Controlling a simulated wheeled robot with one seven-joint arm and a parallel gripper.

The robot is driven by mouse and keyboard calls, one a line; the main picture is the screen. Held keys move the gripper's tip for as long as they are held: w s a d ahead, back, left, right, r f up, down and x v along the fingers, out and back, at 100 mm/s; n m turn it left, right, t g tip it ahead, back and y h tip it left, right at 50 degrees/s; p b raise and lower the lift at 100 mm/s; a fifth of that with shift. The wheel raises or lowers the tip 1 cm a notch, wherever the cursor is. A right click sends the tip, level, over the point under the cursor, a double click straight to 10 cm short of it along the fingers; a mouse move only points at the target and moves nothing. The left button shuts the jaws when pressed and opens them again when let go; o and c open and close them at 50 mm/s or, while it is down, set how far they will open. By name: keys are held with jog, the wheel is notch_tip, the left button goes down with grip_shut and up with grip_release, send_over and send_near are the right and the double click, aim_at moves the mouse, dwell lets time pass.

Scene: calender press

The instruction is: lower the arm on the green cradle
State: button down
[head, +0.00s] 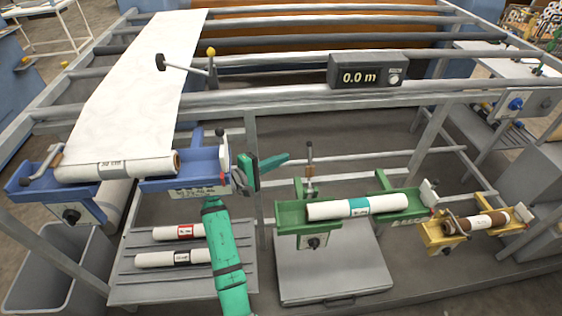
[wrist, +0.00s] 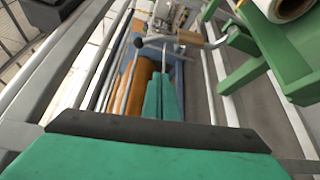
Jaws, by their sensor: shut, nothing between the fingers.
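The green cradle (head: 290,216) is right of centre in the head view and bears a white roll (head: 358,207) with a teal band. Its metal arm (head: 309,172) stands upright at the cradle's left end, with a brown roller and a dark knob near the top. My gripper (head: 284,160) is shut and empty, left of this arm and apparently apart from it. In the wrist view the shut fingers (wrist: 164,90) point away below the arm's brown roller (wrist: 189,38). The green cradle (wrist: 240,75) fills the upper right there, with the roll's end beside it.
The blue cradle (head: 190,184) is just left of my gripper and carries a wide paper roll. The yellow cradle (head: 437,238) with a brown roll is at the right. A frame rail (head: 290,97) with a "0.0 m" counter (head: 368,70) runs behind. Spare rolls lie on a lower rack.

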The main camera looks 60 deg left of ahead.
aim_at(310, 168)
jog(key=w+d, duration=0.3)
jog(key=w, duration=0.3)
jog(key=shift+w, duration=0.15)
dwell(0.3)
dwell(0.4)
